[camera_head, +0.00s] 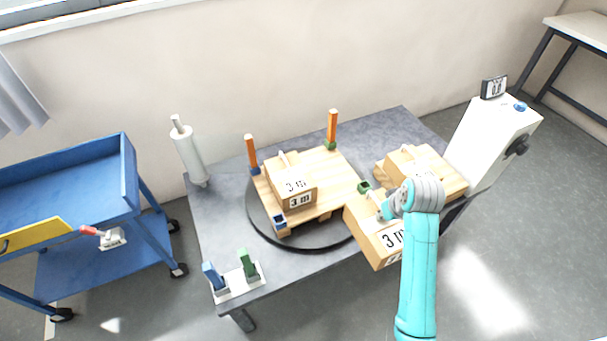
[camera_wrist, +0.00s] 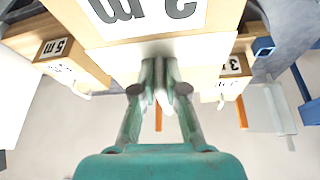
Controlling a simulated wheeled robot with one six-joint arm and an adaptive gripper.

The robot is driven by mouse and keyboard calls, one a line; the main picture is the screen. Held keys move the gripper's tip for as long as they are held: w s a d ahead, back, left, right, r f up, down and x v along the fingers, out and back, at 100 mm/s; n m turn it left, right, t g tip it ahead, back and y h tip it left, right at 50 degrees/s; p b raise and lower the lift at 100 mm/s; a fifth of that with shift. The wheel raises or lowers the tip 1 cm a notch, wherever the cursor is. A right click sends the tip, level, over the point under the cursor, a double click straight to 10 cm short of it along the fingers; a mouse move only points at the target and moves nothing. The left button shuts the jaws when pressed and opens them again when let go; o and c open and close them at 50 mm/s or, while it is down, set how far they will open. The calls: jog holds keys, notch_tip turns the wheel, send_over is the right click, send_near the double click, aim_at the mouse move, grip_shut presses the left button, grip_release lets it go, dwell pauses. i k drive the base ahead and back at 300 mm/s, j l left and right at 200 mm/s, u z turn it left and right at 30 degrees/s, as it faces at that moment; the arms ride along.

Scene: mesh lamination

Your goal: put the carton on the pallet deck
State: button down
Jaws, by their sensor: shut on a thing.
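My gripper (camera_head: 383,212) is shut on a light tab of a tan carton (camera_head: 369,236) marked "3 m". The carton is at the front right of the pallet, and its near end is tilted toward the camera. In the wrist view my gripper (camera_wrist: 160,72) meets the held carton (camera_wrist: 160,55) at its pale edge. The wooden pallet deck (camera_head: 335,172) lies on a black round turntable (camera_head: 262,224). Another "3 m" carton (camera_head: 287,183) rests on the deck's left part. The deck's right part looks bare, but the held carton and arm hide its near right corner.
Orange posts (camera_head: 332,125) (camera_head: 251,152) stand at the deck's rear corners. A blue socket (camera_head: 280,222) and a green socket (camera_head: 364,187) show at other corners. Another carton (camera_head: 408,163) sits right, beside a white machine (camera_head: 487,142). Blue and green posts (camera_head: 247,264) stand front left.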

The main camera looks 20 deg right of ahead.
aim_at(325, 176)
jog(key=i, duration=1.2)
